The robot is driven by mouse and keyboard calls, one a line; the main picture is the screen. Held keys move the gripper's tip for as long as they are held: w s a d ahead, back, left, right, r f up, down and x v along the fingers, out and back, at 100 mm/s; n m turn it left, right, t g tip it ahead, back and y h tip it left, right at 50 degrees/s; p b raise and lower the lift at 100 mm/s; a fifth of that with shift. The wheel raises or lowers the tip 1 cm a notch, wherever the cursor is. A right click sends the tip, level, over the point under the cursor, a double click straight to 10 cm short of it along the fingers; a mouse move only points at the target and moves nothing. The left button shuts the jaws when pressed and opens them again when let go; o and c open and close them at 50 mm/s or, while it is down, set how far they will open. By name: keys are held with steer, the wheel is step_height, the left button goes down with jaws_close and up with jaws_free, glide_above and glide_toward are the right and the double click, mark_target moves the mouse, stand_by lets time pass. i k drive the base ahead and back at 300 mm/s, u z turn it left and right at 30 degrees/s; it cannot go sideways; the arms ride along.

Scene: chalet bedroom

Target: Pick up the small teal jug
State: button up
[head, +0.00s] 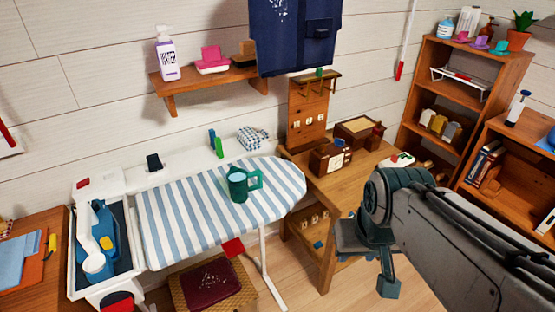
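A small teal jug (238,186) stands upright on the blue-and-white striped ironing board (180,224). Its handle points to the right. My gripper (366,262) is at the right of the picture, clear of the board and apart from the jug. It hangs in front of the wooden desk. One dark finger part shows pointing down, but I cannot tell from this view whether the fingers are open or shut. Nothing is seen held in it.
A wooden desk (352,176) with boxes stands right of the board. A grey tray (75,268) with a blue-and-white iron (100,240) is at the left. A checked cloth (252,138) lies behind the jug. A wall shelf (205,80) is above. Bookcases stand at the right.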

mark_target(237, 178)
steer(key=i, duration=1)
steer(key=u, duration=0.45)
